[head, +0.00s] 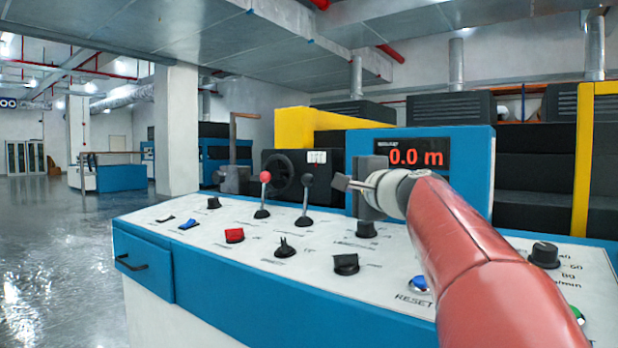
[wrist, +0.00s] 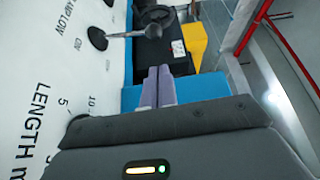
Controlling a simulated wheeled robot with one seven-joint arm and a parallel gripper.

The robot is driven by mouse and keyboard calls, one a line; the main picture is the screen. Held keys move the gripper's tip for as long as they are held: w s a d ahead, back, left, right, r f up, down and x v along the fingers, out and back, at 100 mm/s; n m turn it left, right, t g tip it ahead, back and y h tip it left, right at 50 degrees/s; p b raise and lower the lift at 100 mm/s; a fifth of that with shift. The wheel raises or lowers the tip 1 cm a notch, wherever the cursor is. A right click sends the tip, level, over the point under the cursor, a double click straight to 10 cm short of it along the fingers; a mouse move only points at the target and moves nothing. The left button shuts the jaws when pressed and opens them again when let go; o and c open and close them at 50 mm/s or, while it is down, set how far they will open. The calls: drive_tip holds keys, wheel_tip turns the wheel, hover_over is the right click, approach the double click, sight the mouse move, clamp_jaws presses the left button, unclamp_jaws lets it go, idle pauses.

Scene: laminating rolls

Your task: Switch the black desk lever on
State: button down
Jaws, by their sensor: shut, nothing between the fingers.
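The black desk lever (head: 307,182) has a dark ball knob on a thin metal rod and a round black base. It stands roughly upright on the white panel top in the head view. A lever with a dark knob and metal rod also shows at the top of the wrist view (wrist: 125,31), beside "ON" lettering. My gripper (head: 345,183) is shut and empty, above the panel. In the head view it appears to the right of the black lever at about knob height, apart from it. Its closed fingertips (wrist: 159,72) show in the wrist view, with the lever clear of them.
A red-knobbed lever (head: 264,189) stands left of the black one. A red switch (head: 234,236), several black knobs and a blue RESET button (head: 419,284) are on the panel. A blue display box (head: 472,170) reading 0.0 m stands behind my arm.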

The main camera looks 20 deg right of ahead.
sight(305, 197)
drive_tip(key=shift+w, duration=0.15)
drive_tip(key=w, duration=0.3)
drive_tip(key=w+p, duration=0.1)
drive_tip(key=w, duration=0.2)
drive_tip(key=w+a+p, duration=0.1)
drive_tip(key=w, duration=0.2)
drive_tip(key=shift+w+r, duration=0.1)
drive_tip(key=shift+w, duration=0.25)
